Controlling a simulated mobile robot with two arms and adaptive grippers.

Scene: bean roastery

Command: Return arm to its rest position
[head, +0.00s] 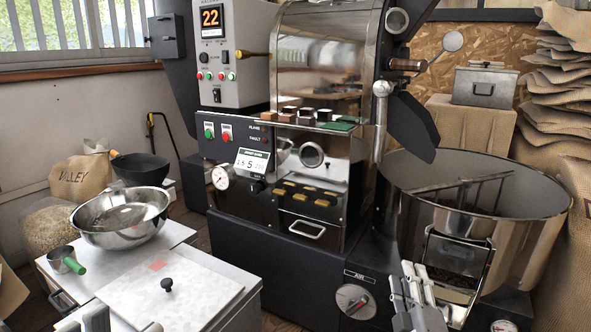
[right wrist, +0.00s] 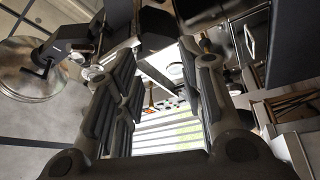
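My right gripper (head: 412,285) points up at the bottom right of the head view, in front of the round metal drum. In the right wrist view its two fingers stand apart with nothing between them (right wrist: 158,65). It is open and empty. The tips of my left gripper (head: 122,322) show at the bottom left edge of the head view, in front of the white lid. They stand apart with nothing seen between them; the rest is cut off below the picture.
The roaster (head: 275,230) stands in the middle. The cooling drum (head: 525,235) is close behind my right gripper. A white table with a lid (head: 190,290), a steel bowl (head: 140,235) and a green-handled scoop (head: 62,259) is at the left. Sacks (head: 560,120) are piled at the right.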

